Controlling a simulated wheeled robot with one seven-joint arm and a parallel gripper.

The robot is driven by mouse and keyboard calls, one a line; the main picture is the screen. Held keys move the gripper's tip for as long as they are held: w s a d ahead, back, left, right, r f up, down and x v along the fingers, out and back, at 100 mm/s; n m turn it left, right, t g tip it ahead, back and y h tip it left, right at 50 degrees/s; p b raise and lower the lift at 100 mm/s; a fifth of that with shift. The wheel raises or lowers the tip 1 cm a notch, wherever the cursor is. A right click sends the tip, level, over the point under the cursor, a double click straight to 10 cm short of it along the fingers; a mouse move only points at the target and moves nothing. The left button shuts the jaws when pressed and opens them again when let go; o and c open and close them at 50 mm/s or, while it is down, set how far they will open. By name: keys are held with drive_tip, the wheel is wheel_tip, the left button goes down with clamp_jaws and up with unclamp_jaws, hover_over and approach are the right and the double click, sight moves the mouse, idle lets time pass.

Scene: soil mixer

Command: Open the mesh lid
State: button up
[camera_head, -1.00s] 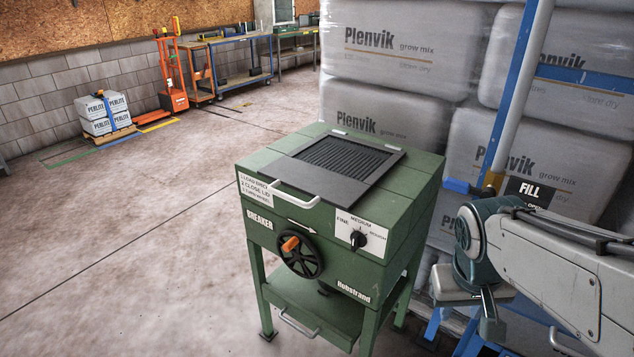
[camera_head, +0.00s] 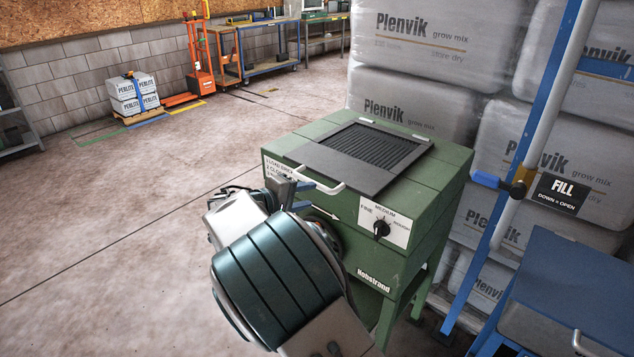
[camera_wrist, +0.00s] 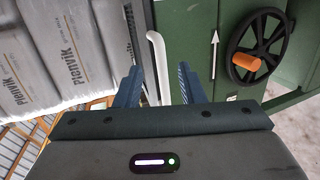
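The mesh lid (camera_head: 342,166) is a dark grey panel with a ribbed mesh, lying flat and shut on top of the green breaker (camera_head: 440,185). Its white bar handle (camera_head: 326,187) is at the front edge. My gripper (camera_head: 302,196) is at the left end of this handle, its arm covering the crank and part of the front labels. In the wrist view, my gripper (camera_wrist: 159,70) is open, with its two blue fingers apart. The white handle (camera_wrist: 156,50) shows between them, not pinched. I cannot tell how deep it sits between the fingers.
The crank wheel (camera_wrist: 258,45) with its orange knob is close by on the front panel. A blue post with a FILL sign (camera_head: 562,193) and a blue cabinet (camera_head: 570,275) stand right. Stacked grey bags (camera_head: 410,105) stand behind.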

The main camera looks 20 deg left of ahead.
drive_tip(key=s+a+n+t, duration=0.1)
drive_tip(key=a+t, duration=0.1)
drive_tip(key=a, duration=0.3)
drive_tip(key=w+d+f+p, duration=0.1)
drive_tip(key=w+d, duration=0.1)
drive_tip(key=w, duration=0.4)
drive_tip(key=w+d+f+y+p, duration=0.1)
drive_tip(key=w+d+f+p, duration=0.1)
drive_tip(key=w, duration=0.4)
drive_tip(key=shift+d, duration=0.45)
clamp_jaws()
